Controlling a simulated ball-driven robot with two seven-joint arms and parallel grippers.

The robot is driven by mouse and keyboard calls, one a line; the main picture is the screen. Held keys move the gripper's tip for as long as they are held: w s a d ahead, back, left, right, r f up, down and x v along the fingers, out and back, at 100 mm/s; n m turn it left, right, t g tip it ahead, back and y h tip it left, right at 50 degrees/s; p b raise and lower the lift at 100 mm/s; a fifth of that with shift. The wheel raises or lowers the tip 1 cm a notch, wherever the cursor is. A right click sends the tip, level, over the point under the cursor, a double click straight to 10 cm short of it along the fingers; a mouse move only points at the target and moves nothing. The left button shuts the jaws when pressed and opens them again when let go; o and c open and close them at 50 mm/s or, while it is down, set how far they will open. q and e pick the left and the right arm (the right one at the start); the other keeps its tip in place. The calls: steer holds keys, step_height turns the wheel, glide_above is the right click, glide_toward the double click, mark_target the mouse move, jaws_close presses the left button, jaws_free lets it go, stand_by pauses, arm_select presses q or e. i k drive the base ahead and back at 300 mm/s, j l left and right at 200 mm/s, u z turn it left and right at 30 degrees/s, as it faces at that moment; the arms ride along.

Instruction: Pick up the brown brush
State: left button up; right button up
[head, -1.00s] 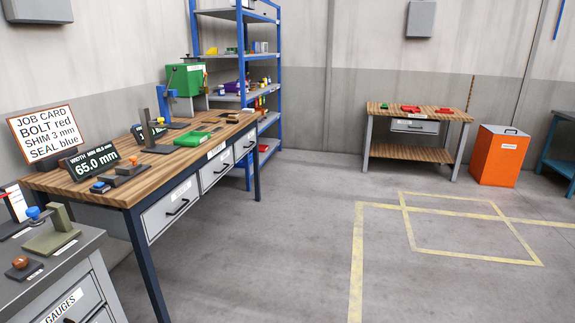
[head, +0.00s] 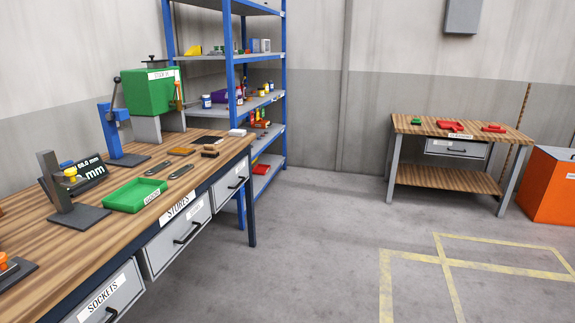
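A small brown thing (head: 210,151) lies near the right edge of the wooden workbench (head: 112,191); it may be the brown brush, but it is too small to be sure. A flatter orange-brown piece (head: 182,151) lies just left of it. Two dark flat tools (head: 181,171) lie nearer on the bench, beside a green tray (head: 135,194). Neither of my grippers is in view.
A green machine (head: 150,92), a blue press (head: 115,130) and a dark stand (head: 65,190) rise from the bench. A blue shelf rack (head: 237,100) stands behind it. Open floor lies to the right, before a second bench (head: 445,178) and an orange bin (head: 550,190).

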mark_target(210, 151)
steer(key=i+u, duration=0.15)
steer(key=i, duration=0.45)
steer(key=i+l+u, duration=0.15)
steer(key=i, duration=0.45)
